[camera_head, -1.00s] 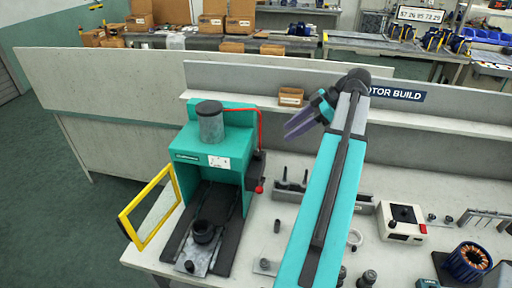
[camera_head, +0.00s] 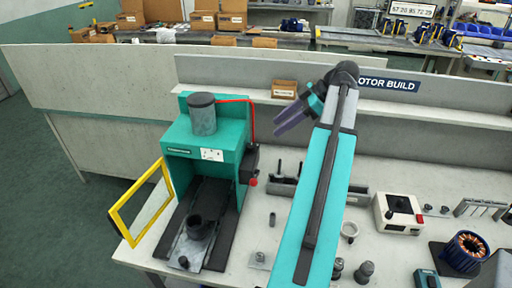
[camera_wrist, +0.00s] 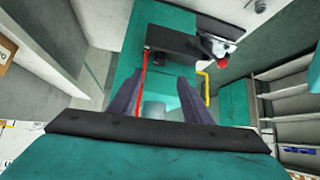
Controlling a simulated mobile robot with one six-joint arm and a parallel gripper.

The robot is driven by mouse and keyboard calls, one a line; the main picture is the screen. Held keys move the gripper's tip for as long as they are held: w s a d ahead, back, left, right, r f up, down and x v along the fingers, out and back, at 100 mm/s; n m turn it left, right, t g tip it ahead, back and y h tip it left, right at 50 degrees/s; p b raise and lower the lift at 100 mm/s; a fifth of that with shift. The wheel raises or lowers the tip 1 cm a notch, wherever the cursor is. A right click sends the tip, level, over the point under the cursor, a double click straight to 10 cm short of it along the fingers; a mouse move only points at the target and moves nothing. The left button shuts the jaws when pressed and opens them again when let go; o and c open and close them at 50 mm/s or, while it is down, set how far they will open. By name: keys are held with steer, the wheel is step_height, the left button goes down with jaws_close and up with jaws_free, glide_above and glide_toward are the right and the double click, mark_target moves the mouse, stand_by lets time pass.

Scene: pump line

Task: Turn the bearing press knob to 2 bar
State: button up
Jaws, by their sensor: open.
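The teal bearing press (camera_head: 205,140) stands on the bench at the left, with a grey cylinder on top and its yellow-framed guard swung out at the left. A dark unit (camera_head: 249,165) with a red part (camera_head: 253,182) at its lower end sits on the press's right side. It also shows in the wrist view (camera_wrist: 180,42), with a red part and a pale round part at one end. I cannot tell which is the knob, nor read a pressure. My gripper (camera_head: 276,130) is open and empty, above and right of the press; its fingers (camera_wrist: 155,92) point toward it.
A red hose (camera_head: 252,118) runs from the press top to the side unit. A small carton (camera_head: 284,89) sits on the rear shelf. A white control box (camera_head: 399,213) and a copper-wound motor part (camera_head: 467,252) stand at the right. Small parts lie around my arm.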

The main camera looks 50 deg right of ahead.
mark_target(253, 146)
steer(key=shift+b+x, duration=1.75)
steer(key=shift+x, duration=4.15)
steer(key=c, duration=1.1)
steer(key=shift+o, duration=0.2)
